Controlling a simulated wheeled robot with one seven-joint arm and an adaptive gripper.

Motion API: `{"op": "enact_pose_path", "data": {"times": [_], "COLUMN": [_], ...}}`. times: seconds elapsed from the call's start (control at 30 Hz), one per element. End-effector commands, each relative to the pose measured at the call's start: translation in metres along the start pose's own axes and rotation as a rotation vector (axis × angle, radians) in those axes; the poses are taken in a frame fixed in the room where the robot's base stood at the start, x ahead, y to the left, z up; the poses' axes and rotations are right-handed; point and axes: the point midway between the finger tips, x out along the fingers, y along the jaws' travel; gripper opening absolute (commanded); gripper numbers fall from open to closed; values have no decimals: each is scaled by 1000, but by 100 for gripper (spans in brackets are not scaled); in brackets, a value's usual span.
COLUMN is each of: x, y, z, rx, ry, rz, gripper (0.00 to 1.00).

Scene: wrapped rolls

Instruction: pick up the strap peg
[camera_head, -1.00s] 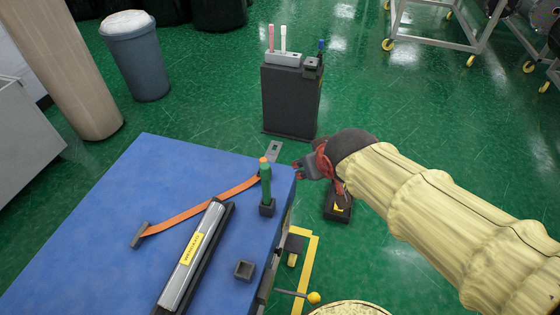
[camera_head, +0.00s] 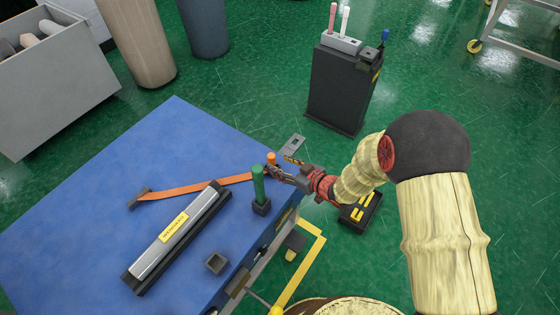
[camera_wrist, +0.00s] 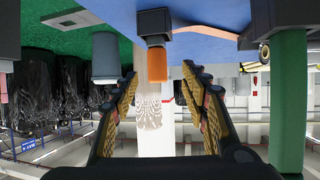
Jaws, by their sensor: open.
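An orange peg (camera_head: 271,158) stands at the table's far right corner, near the end of the orange strap (camera_head: 205,187). In the wrist view, which looks upside down, the orange peg (camera_wrist: 156,66) sits in a dark block and shows between my fingers. My gripper (camera_head: 279,172) is open beside the peg, its fingers (camera_wrist: 159,76) spread with nothing held. I cannot tell whether they touch the peg. A green peg (camera_head: 258,184) stands upright in a dark socket just in front; in the wrist view the green peg (camera_wrist: 290,95) is close at the right.
The blue table (camera_head: 90,215) also carries a silver roll (camera_head: 180,232) in a black cradle and an empty square socket (camera_head: 216,263). A dark stand (camera_head: 338,90) with several pegs is on the floor behind. The table's left part is clear.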

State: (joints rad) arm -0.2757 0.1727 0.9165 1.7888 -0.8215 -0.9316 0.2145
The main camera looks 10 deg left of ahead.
Motion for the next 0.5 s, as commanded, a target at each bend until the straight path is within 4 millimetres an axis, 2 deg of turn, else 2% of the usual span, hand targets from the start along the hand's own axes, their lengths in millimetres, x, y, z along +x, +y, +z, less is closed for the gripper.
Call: {"op": "enact_pose_path", "data": {"times": [0.1,0.27,0.5], "x": [14,24,58], "y": [0,2,5], "z": [2,2,4], "rx": [0,1,-1], "ry": [-1,-1,-1], "rz": [-1,2,1], "gripper": [45,45,45]}}
